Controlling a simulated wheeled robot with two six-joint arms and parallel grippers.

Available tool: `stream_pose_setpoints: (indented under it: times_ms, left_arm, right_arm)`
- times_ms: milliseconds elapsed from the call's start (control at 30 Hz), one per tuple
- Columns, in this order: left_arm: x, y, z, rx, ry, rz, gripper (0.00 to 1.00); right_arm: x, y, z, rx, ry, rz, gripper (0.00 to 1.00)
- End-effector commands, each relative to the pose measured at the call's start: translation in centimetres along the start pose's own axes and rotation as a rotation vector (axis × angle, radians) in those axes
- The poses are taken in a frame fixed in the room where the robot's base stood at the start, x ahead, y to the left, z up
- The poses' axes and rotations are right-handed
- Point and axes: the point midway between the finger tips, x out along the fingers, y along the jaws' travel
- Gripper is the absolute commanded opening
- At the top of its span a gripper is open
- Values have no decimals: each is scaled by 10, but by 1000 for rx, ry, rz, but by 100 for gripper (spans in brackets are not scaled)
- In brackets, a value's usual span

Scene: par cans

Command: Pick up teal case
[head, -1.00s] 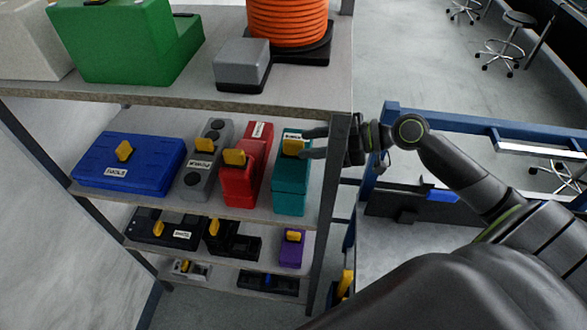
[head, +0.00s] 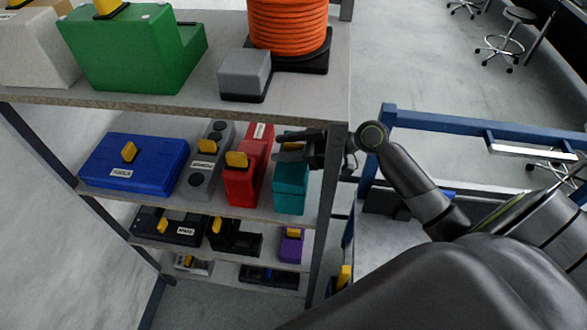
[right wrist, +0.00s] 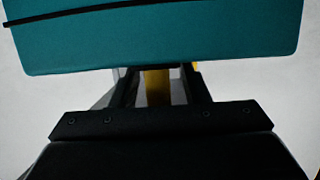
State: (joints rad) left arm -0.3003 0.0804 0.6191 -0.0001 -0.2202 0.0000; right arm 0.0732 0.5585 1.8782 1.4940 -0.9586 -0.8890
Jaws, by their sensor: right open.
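The teal case (head: 290,197) stands upright at the right end of the shelf's middle level, beside the red case (head: 243,187). My right gripper (head: 281,146) reaches in from the right at the top of the teal case. Its fingers are open, one on each side of the case's yellow handle, which they mostly cover in the head view. In the right wrist view the teal case (right wrist: 160,40) fills the top, and the yellow handle (right wrist: 157,86) shows between the open fingers. I cannot tell whether they touch it. My left gripper is not in view.
A grey case (head: 206,165) and a blue case (head: 133,165) stand further left on this level. The shelf's right post (head: 327,200) is close to my right gripper. An orange cable reel (head: 289,28) and a green case (head: 130,50) sit on the level above.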

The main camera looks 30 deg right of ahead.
Motion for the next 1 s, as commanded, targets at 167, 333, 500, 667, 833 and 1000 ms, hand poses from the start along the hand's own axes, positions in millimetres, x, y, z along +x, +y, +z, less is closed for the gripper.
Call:
stream_pose_setpoints:
  times_ms: [167, 333, 500, 667, 833, 1000]
  left_arm:
    - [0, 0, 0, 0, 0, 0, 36]
    - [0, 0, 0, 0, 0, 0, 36]
    - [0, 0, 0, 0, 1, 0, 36]
    - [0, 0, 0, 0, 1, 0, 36]
    - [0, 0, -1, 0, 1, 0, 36]
    - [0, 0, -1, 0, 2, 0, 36]
  right_arm:
    - [0, 0, 0, 0, 0, 0, 42]
    - [0, 0, 0, 0, 0, 0, 25]
    - [0, 0, 0, 0, -1, 0, 3]
    - [0, 0, 0, 0, -1, 0, 0]
    - [0, 0, -1, -1, 2, 0, 0]
    - [0, 0, -1, -1, 2, 0, 0]
